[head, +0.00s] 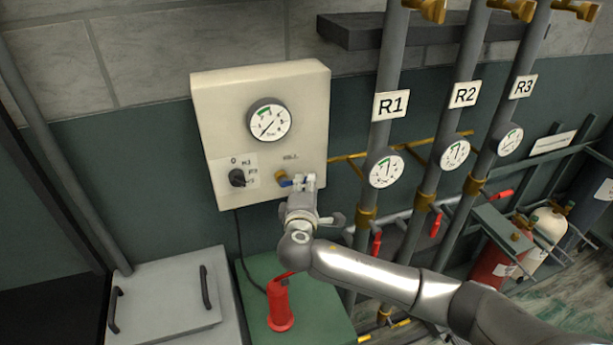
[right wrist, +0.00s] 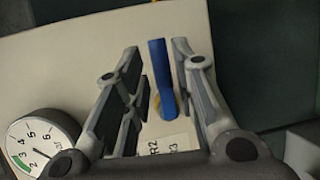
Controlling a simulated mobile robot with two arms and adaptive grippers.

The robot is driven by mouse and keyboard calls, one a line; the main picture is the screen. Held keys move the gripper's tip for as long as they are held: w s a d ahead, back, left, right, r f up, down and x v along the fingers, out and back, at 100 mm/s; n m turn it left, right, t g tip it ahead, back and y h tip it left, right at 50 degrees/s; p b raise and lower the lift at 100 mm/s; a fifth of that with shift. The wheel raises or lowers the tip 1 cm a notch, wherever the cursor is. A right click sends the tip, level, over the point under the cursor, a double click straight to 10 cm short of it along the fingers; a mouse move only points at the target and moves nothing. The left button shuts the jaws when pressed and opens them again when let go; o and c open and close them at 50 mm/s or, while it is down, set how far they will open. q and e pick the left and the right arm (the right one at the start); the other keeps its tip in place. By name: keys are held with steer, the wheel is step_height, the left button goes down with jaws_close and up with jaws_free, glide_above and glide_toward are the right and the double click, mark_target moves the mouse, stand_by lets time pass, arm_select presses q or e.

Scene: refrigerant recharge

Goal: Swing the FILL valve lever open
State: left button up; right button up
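The FILL valve, a brass fitting (head: 281,176) with a blue lever (head: 285,184), is on the lower right of the beige panel box, below a small label. In the right wrist view the blue lever (right wrist: 159,68) stands between the two fingers, nearer the right one, with a gap visible on its left. My right gripper (head: 304,181) is open at the valve and hides part of it in the head view; its spread fingers (right wrist: 156,56) show in the right wrist view. Contact with the lever cannot be told. My left gripper is not in view.
The beige box (head: 215,100) carries a round gauge (head: 269,119) and a black selector knob (head: 237,177). Pipes labelled R1 (head: 390,105), R2 and R3 stand to the right with gauges. A red object (head: 281,306) is on a green surface below; cylinders (head: 497,256) stand far right.

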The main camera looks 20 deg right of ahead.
steer(key=shift+p+x, duration=0.35)
steer(key=shift+x, duration=1.65)
jaws_close()
